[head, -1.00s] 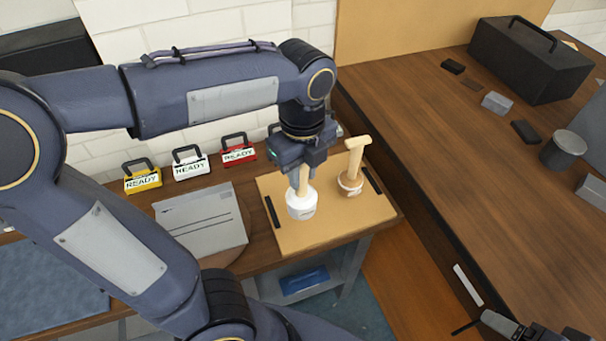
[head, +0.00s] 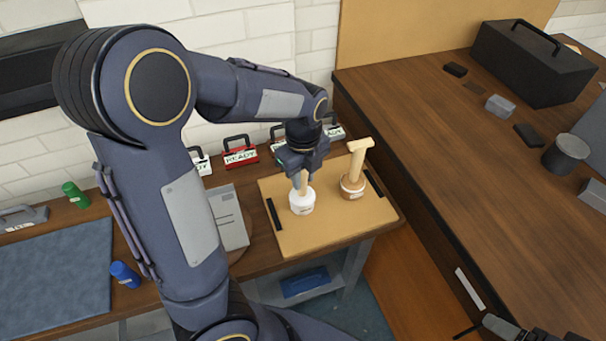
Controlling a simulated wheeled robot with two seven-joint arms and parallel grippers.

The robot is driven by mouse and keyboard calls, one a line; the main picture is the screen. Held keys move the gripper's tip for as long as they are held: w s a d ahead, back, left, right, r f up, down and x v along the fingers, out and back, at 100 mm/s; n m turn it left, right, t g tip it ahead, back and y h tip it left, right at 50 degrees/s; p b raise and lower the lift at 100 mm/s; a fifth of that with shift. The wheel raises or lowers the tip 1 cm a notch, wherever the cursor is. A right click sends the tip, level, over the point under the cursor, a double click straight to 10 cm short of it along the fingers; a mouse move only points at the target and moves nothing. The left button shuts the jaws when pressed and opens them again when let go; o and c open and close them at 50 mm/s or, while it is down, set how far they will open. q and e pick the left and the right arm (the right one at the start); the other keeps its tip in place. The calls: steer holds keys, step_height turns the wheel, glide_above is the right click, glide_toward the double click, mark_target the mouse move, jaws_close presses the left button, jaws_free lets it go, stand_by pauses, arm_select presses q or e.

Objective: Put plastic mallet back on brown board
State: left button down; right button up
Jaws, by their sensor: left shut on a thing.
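The white-headed plastic mallet (head: 302,201) is upright, head down, at the left-middle of the brown board (head: 285,239). I cannot tell whether its head rests on the board or hovers just above it. My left gripper (head: 303,174) is shut on its light handle from above and hides the handle's upper end. My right gripper (head: 500,327) shows only in part at the bottom right, away from the board, and its jaws are unclear.
A wooden mallet (head: 353,186) stands on the board to the right, close to my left gripper. Black strips flank the board. Labelled boxes, one red (head: 240,156), stand behind. A grey case (head: 229,222) lies left. A dark toolbox (head: 530,62) sits on the right bench.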

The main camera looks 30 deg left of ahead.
arm_select(q)
steer(key=shift+f, duration=0.1)
steer(key=shift+f, duration=0.15)
steer(key=c, duration=1.2)
jaws_free()
